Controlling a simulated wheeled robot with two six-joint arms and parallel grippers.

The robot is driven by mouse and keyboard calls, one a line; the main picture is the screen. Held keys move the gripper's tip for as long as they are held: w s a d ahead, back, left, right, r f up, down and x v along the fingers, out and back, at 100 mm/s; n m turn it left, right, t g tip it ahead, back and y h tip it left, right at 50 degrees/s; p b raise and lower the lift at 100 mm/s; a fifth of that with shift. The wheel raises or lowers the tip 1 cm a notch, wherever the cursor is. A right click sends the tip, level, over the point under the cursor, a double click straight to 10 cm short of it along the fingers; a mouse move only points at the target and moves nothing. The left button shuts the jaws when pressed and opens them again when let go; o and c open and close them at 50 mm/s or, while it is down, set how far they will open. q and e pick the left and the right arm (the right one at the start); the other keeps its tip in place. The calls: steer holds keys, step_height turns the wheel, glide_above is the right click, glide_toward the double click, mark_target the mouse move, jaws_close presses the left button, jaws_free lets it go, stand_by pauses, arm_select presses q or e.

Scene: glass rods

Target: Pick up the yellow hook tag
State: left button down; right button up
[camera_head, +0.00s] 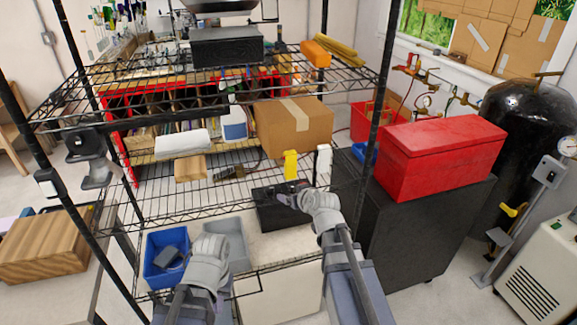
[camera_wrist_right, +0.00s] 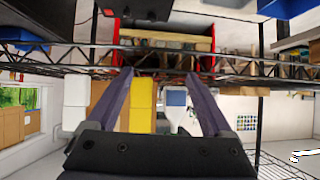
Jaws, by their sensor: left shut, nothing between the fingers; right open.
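The yellow hook tag (camera_head: 290,165) hangs at the front of the wire shelf, below the cardboard box, with a white tag (camera_head: 324,160) to its right. In the right wrist view the yellow tag (camera_wrist_right: 142,105) shows between the two fingers of my right gripper (camera_wrist_right: 160,76), nearer the left one. The right gripper is open and holds nothing; how far the tag is from the fingers is hard to tell. In the head view the right gripper (camera_head: 286,199) is just below the tag. My left gripper (camera_head: 170,258) is shut and empty, low by the blue bin.
The wire rack (camera_head: 170,212) surrounds the tags, with thin bars and dark posts. A cardboard box (camera_head: 292,127) sits above. A black box (camera_head: 283,210) stands behind the right gripper. A blue bin (camera_head: 155,277) is low left, and a red toolbox (camera_head: 440,155) stands on the right.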

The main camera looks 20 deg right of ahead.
mark_target(291, 172)
steer(key=shift+w+d+r, duration=0.2)
steer(key=shift+r, duration=0.15)
steer(key=shift+w+d+r+t+h+b, duration=0.2)
steer(key=shift+w+d+r+t, duration=0.2)
steer(key=shift+w, duration=0.35)
steer(key=shift+w+d+r+t+h+b, duration=0.2)
steer(key=shift+w+d+t, duration=0.25)
steer(key=shift+w, duration=0.3)
steer(key=shift+w+d+r+t+h+b, duration=0.1)
steer(key=shift+w+d+r+t+b, duration=0.25)
steer(key=shift+w, duration=0.4)
steer(key=shift+a+r+b+x, duration=0.15)
steer(key=shift+b+x, duration=0.2)
steer(key=shift+x, duration=1)
steer(key=shift+a+r+b+x, duration=0.1)
steer(key=shift+a+b+x, duration=0.2)
steer(key=shift+x, duration=1)
steer(key=shift+d, duration=0.1)
jaws_close()
